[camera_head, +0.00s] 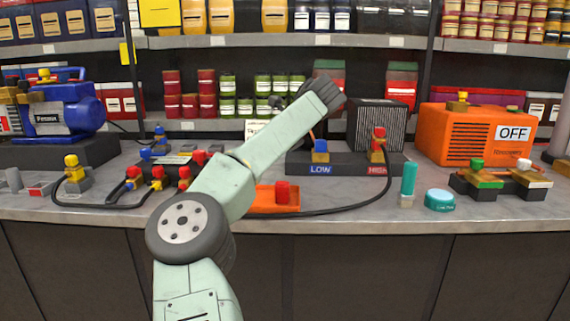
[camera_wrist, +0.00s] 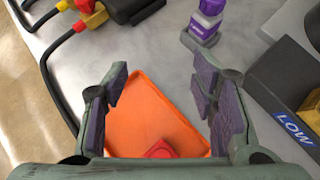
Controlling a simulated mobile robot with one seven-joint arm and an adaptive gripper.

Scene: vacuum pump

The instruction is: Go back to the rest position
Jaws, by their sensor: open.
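My gripper (camera_wrist: 158,85) is open in the wrist view, with nothing between its fingers. It points down above an orange tray (camera_wrist: 150,105) on the grey counter. A red piece (camera_wrist: 162,150) shows on the tray at the bottom of that view. In the head view my arm reaches up over the counter, and its wrist mostly hides the gripper. The orange tray also shows there (camera_head: 258,202), partly behind my arm, with the red piece (camera_head: 283,192) on it.
The LOW/HIGH block (camera_head: 340,165) stands right of my arm, with a black hose. A purple-topped fitting (camera_wrist: 206,22) is near the gripper. The blue pump (camera_head: 60,115) is left, the orange recovery machine (camera_head: 475,135) right. Stocked shelves (camera_head: 300,41) stand behind.

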